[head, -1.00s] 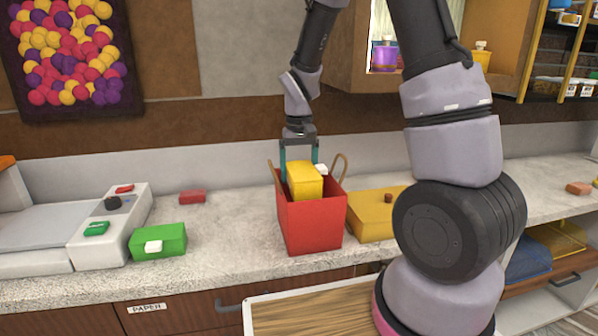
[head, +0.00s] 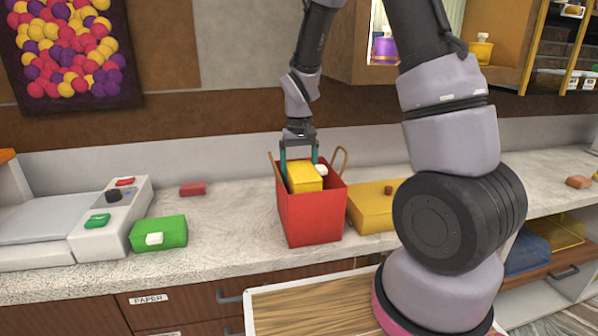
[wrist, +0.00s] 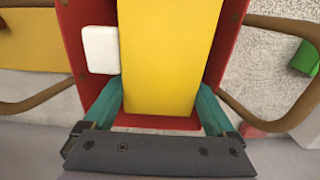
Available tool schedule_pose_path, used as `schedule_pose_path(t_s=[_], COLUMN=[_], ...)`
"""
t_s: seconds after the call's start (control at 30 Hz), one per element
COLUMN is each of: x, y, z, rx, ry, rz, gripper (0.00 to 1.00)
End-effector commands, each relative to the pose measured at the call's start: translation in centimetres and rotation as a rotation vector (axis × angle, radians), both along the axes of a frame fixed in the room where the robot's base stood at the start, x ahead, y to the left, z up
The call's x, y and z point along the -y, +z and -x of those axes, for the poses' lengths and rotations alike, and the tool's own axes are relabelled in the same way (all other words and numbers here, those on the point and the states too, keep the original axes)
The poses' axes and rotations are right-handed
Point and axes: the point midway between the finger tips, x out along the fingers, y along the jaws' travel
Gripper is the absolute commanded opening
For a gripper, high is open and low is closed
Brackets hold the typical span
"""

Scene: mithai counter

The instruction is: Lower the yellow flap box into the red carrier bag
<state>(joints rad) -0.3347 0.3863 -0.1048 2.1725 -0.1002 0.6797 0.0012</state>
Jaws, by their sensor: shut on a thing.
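The yellow flap box (head: 304,177) is between the teal fingers of my gripper (head: 298,158), its upper part showing at the mouth of the red carrier bag (head: 312,219). Its lower part is hidden by the bag's front wall. A white tab (head: 320,170) shows at its right side. In the wrist view the yellow box (wrist: 170,55) lies between my gripper's fingers (wrist: 165,105), with the white tab (wrist: 100,49) on the left and red bag walls (wrist: 228,45) on both sides. The bag stands upright on the counter with brown handles (head: 342,160) sticking up.
A green box (head: 160,233) with a white tab sits left of the bag. A flat yellow box (head: 372,208) is close on the right, partly behind my arm. A small red block (head: 193,188) lies behind. A grey machine (head: 112,215) is at the left. Counter between bag and green box is clear.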

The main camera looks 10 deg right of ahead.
Motion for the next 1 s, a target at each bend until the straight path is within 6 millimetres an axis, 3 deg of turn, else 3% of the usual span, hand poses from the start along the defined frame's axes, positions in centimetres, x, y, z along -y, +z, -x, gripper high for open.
schedule_pose_path(t_s=[0.5, 1.0], x=[0.0, 0.0], y=[-2.3, -2.5], z=[0.1, 0.0], rx=[-0.001, -0.001], ry=[0.0, 0.0], rz=[0.0, 0.0], gripper=[0.28, 0.28])
